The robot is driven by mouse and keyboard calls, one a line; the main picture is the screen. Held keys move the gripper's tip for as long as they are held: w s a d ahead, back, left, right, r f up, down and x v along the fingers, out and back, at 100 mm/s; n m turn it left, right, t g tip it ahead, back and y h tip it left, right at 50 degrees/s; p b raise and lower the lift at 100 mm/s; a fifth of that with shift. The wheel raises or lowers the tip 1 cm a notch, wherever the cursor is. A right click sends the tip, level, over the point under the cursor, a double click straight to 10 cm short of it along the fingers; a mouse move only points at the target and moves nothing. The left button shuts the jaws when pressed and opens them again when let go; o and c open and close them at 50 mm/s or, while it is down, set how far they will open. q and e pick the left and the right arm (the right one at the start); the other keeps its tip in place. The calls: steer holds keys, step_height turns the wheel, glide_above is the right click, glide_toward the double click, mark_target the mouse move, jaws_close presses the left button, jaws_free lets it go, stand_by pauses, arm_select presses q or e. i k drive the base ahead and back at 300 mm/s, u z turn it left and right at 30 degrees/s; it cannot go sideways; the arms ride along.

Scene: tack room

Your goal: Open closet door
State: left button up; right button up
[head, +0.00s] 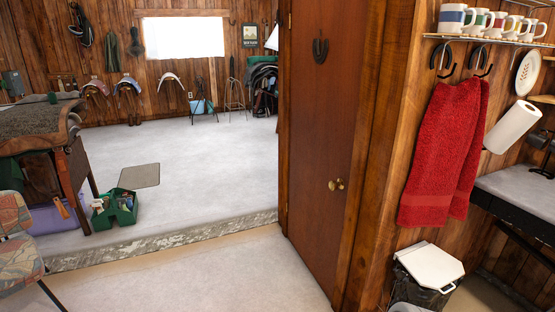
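A tall brown wooden closet door (318,130) stands right of centre in the head view. It looks closed in its frame. A brass knob (336,185) sits on its right side, and a dark horseshoe (320,47) is fixed higher up on it. The door's top is cut off by the picture edge. Neither of my grippers is in view.
A red towel (440,155) hangs right of the door, above a white-lidded bin (428,265). A stone-edged step (160,240) crosses the floor at left. A green caddy (116,207) and patterned chair (17,243) stand further left. The floor (190,280) before the door is clear.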

mark_target(328, 37)
steer(key=z, duration=0.05)
steer(key=i, duration=2.3)
steer(key=z, duration=0.15)
